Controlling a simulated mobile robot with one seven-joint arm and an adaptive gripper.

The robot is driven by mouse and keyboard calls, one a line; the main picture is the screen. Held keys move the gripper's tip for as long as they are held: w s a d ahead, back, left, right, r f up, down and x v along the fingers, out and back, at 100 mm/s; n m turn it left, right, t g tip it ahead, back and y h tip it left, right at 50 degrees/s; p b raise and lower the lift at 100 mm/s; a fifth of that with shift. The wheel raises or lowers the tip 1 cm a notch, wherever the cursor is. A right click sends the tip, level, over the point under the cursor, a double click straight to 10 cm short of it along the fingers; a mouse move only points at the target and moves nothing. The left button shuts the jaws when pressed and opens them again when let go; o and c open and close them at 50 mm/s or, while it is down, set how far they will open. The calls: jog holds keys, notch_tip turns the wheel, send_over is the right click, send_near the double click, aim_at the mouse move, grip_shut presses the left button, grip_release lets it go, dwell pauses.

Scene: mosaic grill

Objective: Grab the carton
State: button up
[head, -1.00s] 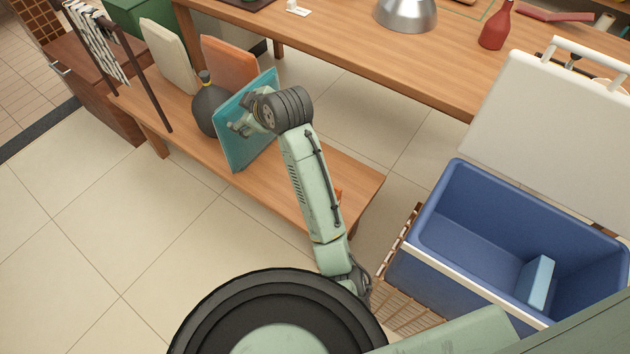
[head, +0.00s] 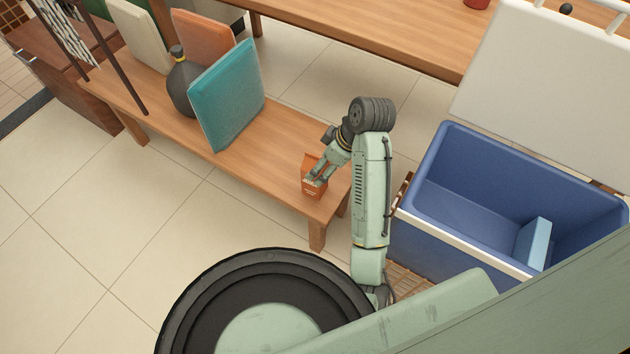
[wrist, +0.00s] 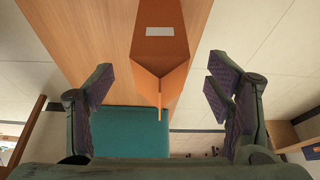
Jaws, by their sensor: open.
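The orange-brown carton (head: 312,188) stands on the right end of the low wooden bench (head: 278,128). My gripper (head: 318,178) is at the carton's top in the head view and partly covers it. In the wrist view the carton (wrist: 162,45) is at the upper middle, with a pale label and a ridged top. My gripper (wrist: 165,100) is open there, with its two fingers apart on the left and right of the carton's line. I see no finger touching the carton.
A teal cushion (head: 228,95) leans on the bench, with a dark bottle (head: 180,88) beside it. A blue cooler (head: 470,185) with its white lid (head: 540,80) raised stands to the right. A wooden table (head: 370,40) runs behind.

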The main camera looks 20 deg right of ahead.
jog(key=b+x, duration=0.3)
jog(key=x, duration=0.3)
jog(key=shift+w+a, duration=0.2)
jog(key=shift+w, duration=0.05)
jog(key=shift+f, duration=0.1)
grip_shut()
dwell(0.7)
